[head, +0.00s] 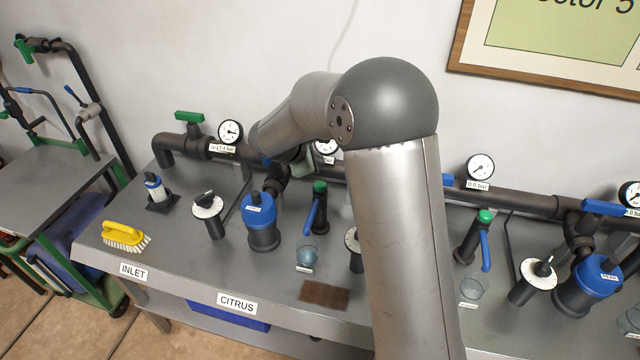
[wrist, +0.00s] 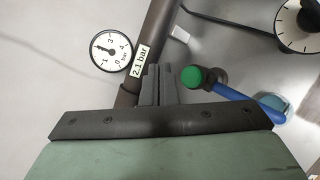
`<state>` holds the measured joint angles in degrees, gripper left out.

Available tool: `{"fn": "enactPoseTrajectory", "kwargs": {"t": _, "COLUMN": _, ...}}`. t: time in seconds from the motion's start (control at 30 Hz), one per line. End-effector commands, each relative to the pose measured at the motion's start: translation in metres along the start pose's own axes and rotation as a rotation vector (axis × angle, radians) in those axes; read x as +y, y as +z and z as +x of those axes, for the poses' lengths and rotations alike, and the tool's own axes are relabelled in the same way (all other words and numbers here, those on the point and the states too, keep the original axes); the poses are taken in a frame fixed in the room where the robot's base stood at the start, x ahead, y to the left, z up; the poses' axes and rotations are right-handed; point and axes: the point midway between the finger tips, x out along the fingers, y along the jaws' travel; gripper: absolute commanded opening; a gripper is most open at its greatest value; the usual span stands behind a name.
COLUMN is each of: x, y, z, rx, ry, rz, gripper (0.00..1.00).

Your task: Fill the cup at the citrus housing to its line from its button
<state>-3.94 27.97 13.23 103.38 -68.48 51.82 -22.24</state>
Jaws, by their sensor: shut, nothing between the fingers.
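The citrus housing (head: 262,222) is a dark body with a blue cap, behind the CITRUS label (head: 237,303). A cup (head: 307,257) stands on the bench to its right and looks bluish; its line and exact level are too small to read. It also shows at the right of the wrist view (wrist: 274,106), partly behind a blue lever. The green button (head: 320,187) tops the dark post with that blue lever. In the wrist view, the button (wrist: 191,77) is just right of my gripper's fingertips (wrist: 158,72), which are shut and empty. Contact cannot be told.
A gauge (wrist: 111,49) by a 2.1 bar label sits on the pipe beside my gripper. A dial post (head: 208,208), a yellow brush (head: 124,236) and a brown mat (head: 324,294) are on the bench. Another housing (head: 590,285) and cup (head: 471,289) stand right.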

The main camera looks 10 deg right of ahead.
Motion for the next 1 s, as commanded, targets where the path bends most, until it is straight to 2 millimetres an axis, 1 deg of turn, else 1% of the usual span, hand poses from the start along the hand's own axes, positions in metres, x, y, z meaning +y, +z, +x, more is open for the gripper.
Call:
{"fn": "enactPoseTrajectory", "kwargs": {"t": 0.23, "x": -0.003, "y": 0.001, "z": 0.001, "rx": 0.003, "ry": -0.018, "rz": 0.022, "gripper": 0.0}}
{"fn": "enactPoseTrajectory", "kwargs": {"t": 0.37, "x": -0.02, "y": 0.007, "z": 0.006, "rx": 0.018, "ry": -0.114, "rz": 0.146, "gripper": 0.0}}
{"fn": "enactPoseTrajectory", "kwargs": {"t": 0.47, "x": -0.043, "y": 0.012, "z": 0.01, "rx": 0.034, "ry": -0.251, "rz": 0.333, "gripper": 0.0}}
{"fn": "enactPoseTrajectory", "kwargs": {"t": 0.5, "x": -0.054, "y": 0.013, "z": 0.011, "rx": 0.04, "ry": -0.316, "rz": 0.426, "gripper": 0.0}}
{"fn": "enactPoseTrajectory", "kwargs": {"t": 0.57, "x": -0.068, "y": 0.013, "z": 0.01, "rx": 0.048, "ry": -0.416, "rz": 0.574, "gripper": 0.0}}
{"fn": "enactPoseTrajectory", "kwargs": {"t": 0.6, "x": -0.077, "y": 0.012, "z": 0.009, "rx": 0.051, "ry": -0.483, "rz": 0.676, "gripper": 0.0}}
{"fn": "enactPoseTrajectory", "kwargs": {"t": 0.67, "x": -0.087, "y": 0.011, "z": 0.006, "rx": 0.053, "ry": -0.582, "rz": 0.829, "gripper": 0.0}}
{"fn": "enactPoseTrajectory", "kwargs": {"t": 0.7, "x": -0.092, "y": 0.009, "z": 0.004, "rx": 0.052, "ry": -0.648, "rz": 0.933, "gripper": 0.0}}
{"fn": "enactPoseTrajectory", "kwargs": {"t": 0.77, "x": -0.098, "y": 0.006, "z": 0.0, "rx": 0.05, "ry": -0.745, "rz": 1.09, "gripper": 0.0}}
{"fn": "enactPoseTrajectory", "kwargs": {"t": 0.8, "x": -0.1, "y": 0.003, "z": -0.003, "rx": 0.047, "ry": -0.808, "rz": 1.195, "gripper": 0.0}}
{"fn": "enactPoseTrajectory", "kwargs": {"t": 0.87, "x": -0.1, "y": 0.0, "z": -0.008, "rx": 0.041, "ry": -0.903, "rz": 1.355, "gripper": 0.0}}
{"fn": "enactPoseTrajectory", "kwargs": {"t": 0.97, "x": -0.093, "y": -0.005, "z": -0.016, "rx": 0.03, "ry": -1.058, "rz": 1.622, "gripper": 0.0}}
{"fn": "enactPoseTrajectory", "kwargs": {"t": 1.0, "x": -0.088, "y": -0.006, "z": -0.018, "rx": 0.024, "ry": -1.12, "rz": 1.73, "gripper": 0.0}}
